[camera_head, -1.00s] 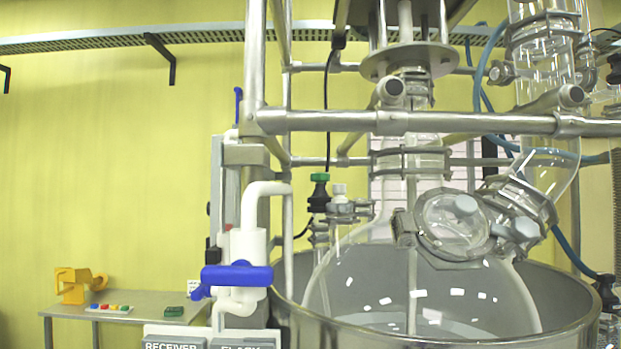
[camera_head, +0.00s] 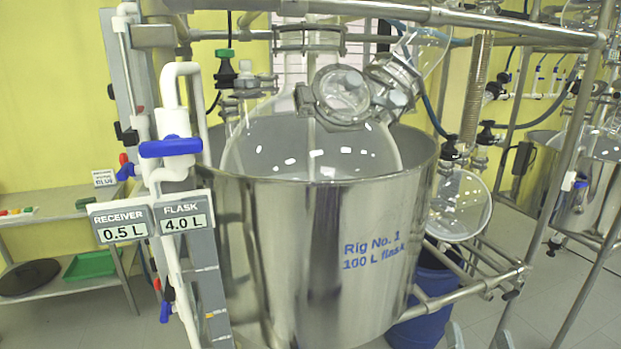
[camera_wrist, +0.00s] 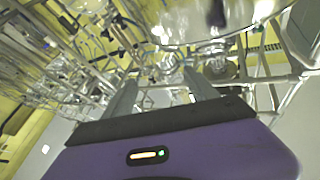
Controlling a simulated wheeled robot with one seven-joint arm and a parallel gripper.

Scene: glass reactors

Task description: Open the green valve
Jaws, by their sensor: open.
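A green-topped black fitting (camera_head: 224,66) stands at the left back of the big glass flask, in the head view; I cannot tell if it is the green valve. No lever-type valve with a green handle shows. The valve handles that I see at the left are blue, such as the blue handle (camera_head: 170,147) on the white pipe, with small red ones lower down. My gripper (camera_wrist: 158,78) is open and empty in the wrist view, its two grey fingers apart with frames and glassware beyond.
A steel vessel (camera_head: 300,250) marked Rig No. 1 holds the flask. Receiver and flask signs (camera_head: 122,222) hang at its left. A steel frame rail (camera_head: 480,292) runs at the right, over a blue bin (camera_head: 420,318). A shelf table (camera_head: 50,208) stands left. Floor shows at the right.

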